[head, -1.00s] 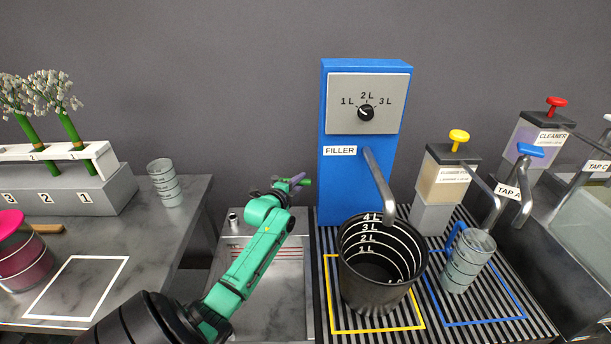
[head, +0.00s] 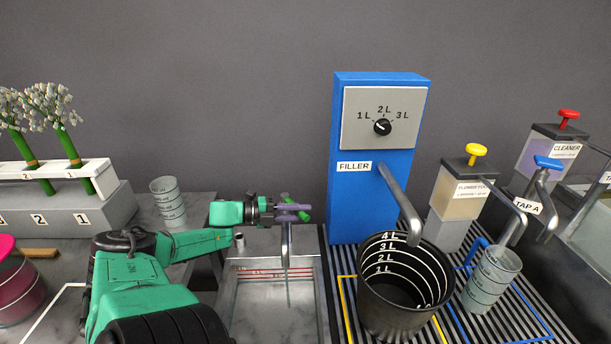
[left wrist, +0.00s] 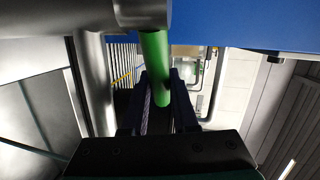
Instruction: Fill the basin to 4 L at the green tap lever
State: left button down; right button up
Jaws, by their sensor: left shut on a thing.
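The green tap lever (head: 304,216) sits atop a grey metal tap (head: 285,245) behind the steel basin (head: 318,300). My left gripper (head: 293,207), with purple fingers, is at the lever and shut on it. In the left wrist view the green lever (left wrist: 155,60) runs between my two dark fingers (left wrist: 160,95). A thin grey line like a water stream drops from the spout into the basin. Red level lines mark the basin's back wall; I cannot read the water level. My right gripper is not in view.
A black bucket (head: 372,310) with level rings stands under the blue filler (head: 350,215) to the right. Another cup (head: 168,203) and a flower rack (head: 60,205) are on the left counter.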

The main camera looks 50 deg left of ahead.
pick_arm(q)
jog(key=m+h+b, duration=0.1)
jog(key=s+m+g+h+b, duration=0.1)
jog(key=b, duration=0.1)
jog(key=s+m+g+h+b, duration=0.1)
jog(key=b, duration=0.1)
jog(key=shift+a, duration=0.25)
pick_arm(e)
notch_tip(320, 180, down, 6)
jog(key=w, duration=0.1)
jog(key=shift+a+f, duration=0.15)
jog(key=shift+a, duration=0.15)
pick_arm(q)
jog(key=shift+h, duration=0.3)
jog(key=c, duration=0.7)
grip_release()
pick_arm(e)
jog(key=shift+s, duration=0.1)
pick_arm(q)
jog(key=shift+b+v, duration=0.4)
jog(key=shift+v, duration=3.35)
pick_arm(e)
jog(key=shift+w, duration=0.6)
